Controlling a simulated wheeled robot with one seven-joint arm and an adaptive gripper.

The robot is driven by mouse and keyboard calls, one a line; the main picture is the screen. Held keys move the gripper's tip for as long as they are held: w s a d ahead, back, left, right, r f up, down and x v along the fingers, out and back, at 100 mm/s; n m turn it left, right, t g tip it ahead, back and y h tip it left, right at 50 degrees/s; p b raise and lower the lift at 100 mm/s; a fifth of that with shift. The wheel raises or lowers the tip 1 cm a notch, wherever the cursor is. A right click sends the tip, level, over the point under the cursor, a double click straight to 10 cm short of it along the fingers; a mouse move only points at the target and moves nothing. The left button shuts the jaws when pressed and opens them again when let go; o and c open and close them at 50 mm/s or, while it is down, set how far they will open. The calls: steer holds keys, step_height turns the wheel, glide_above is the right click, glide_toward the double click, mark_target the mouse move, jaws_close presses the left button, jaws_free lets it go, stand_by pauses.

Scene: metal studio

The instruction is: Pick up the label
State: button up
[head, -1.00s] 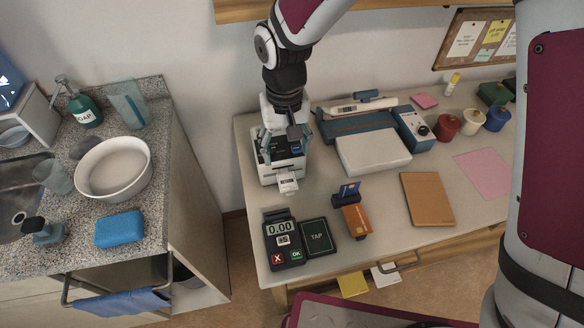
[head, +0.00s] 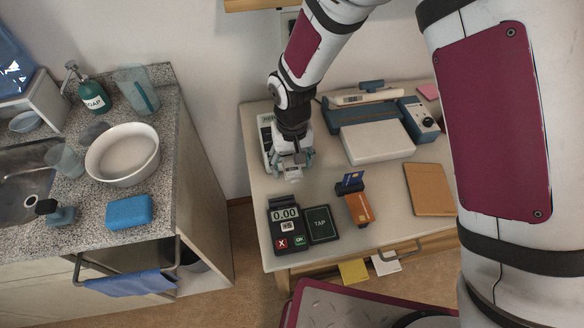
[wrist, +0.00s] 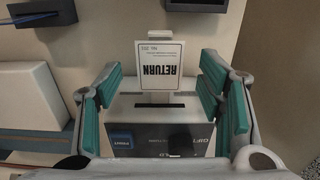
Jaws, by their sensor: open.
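The white label (wrist: 160,62) with RETURN printed on it sticks out of the slot of the label printer (wrist: 145,136) in the wrist view. In the head view the label (head: 293,174) shows just below my gripper (head: 292,162), and the printer (head: 267,140) is partly hidden behind my wrist. In the wrist view my gripper (wrist: 163,88) is open, with teal-padded fingers apart on the left and right. The label lies between and slightly beyond the fingertips, with no visible contact. The printer's body sits below, between the fingers.
A payment terminal (head: 286,226) and a TAP pad (head: 320,224) stand at the desk's front. A card holder (head: 356,203) is to their right. A white box (head: 376,143) stands right of my gripper. Bare desk lies between the label and the terminal.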

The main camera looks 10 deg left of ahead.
steer(key=shift+f, duration=0.2)
stand_by(0.6)
steer(key=shift+c, duration=0.6)
steer(key=c, duration=0.6)
